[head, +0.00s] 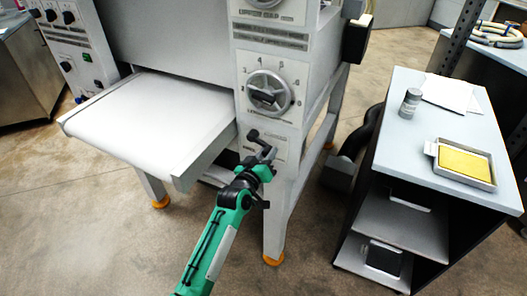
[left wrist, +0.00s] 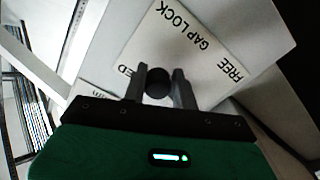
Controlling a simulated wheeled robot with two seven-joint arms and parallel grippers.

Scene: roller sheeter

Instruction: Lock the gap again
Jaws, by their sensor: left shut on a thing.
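The gap lock plate (left wrist: 182,43) shows in the left wrist view, turned over, with "GAP LOCK", "FREE" and a partly hidden word ending in "ED". The lever's round black knob (left wrist: 158,85) sits between the two fingers of my left gripper (left wrist: 160,88), which is shut on it. In the head view my left gripper (head: 265,156) is at the lower front of the sheeter's white panel, below the big dial (head: 268,93). The lever's shaft is mostly hidden, so I cannot tell its exact setting. My right gripper is out of view.
The white belt table (head: 150,118) juts out left of my gripper. A sheeter leg (head: 276,220) stands just below. To the right, a grey cart (head: 400,150) carries a grey jar (head: 410,102) and a tray with a yellow pad (head: 463,164). The floor in front is open.

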